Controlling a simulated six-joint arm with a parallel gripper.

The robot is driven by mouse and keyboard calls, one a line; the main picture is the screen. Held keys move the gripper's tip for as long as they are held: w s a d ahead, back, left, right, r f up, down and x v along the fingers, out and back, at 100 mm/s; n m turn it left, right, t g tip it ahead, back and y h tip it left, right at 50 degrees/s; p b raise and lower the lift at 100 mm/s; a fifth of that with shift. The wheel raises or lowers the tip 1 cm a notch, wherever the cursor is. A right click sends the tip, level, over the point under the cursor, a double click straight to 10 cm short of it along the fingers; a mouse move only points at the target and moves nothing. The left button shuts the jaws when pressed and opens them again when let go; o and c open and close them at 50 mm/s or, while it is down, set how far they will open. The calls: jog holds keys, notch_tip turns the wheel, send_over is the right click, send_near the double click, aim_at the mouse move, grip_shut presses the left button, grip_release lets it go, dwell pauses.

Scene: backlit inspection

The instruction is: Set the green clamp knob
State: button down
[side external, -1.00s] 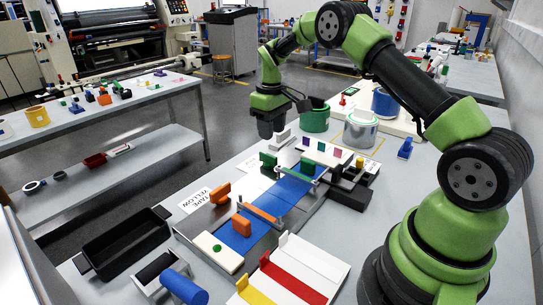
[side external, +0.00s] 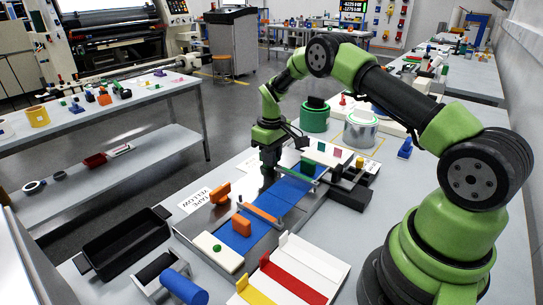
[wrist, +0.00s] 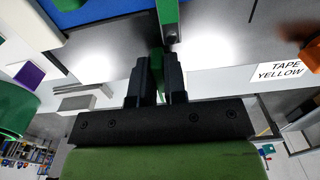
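The green clamp knob (wrist: 156,66) stands between the two fingers of my gripper (wrist: 157,85) in the wrist view. The fingers lie close along both its sides, but I cannot tell whether they press on it. In the side external view my gripper (side external: 269,168) points down at the far left end of the green clamp and hides the knob. The green clamp bar (wrist: 168,15) runs away from the fingers at the top of the wrist view, across the blue strip (side external: 287,190).
An orange knob (side external: 220,193) and a second orange block (side external: 241,225) stand nearer the camera. A card marked TAPE YELLOW (wrist: 278,72) lies beside them. A green can (side external: 314,119) and a grey can (side external: 360,130) stand behind. A black tray (side external: 123,246) sits front left.

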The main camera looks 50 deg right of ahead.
jog(key=shift+m, duration=0.3)
jog(key=m, duration=0.4)
jog(key=shift+a, duration=0.25)
jog(key=m, duration=0.5)
jog(key=shift+w+a, duration=0.15)
jog(key=shift+w, duration=0.05)
jog(key=m, duration=0.4)
jog(key=shift+w+a, duration=0.1)
jog(key=shift+w, duration=0.1)
jog(key=shift+w+m, duration=0.15)
jog(key=shift+m, duration=1.95)
jog(key=c, duration=1.2)
grip_release()
jog(key=shift+o, duration=0.2)
jog(key=shift+r, duration=0.1)
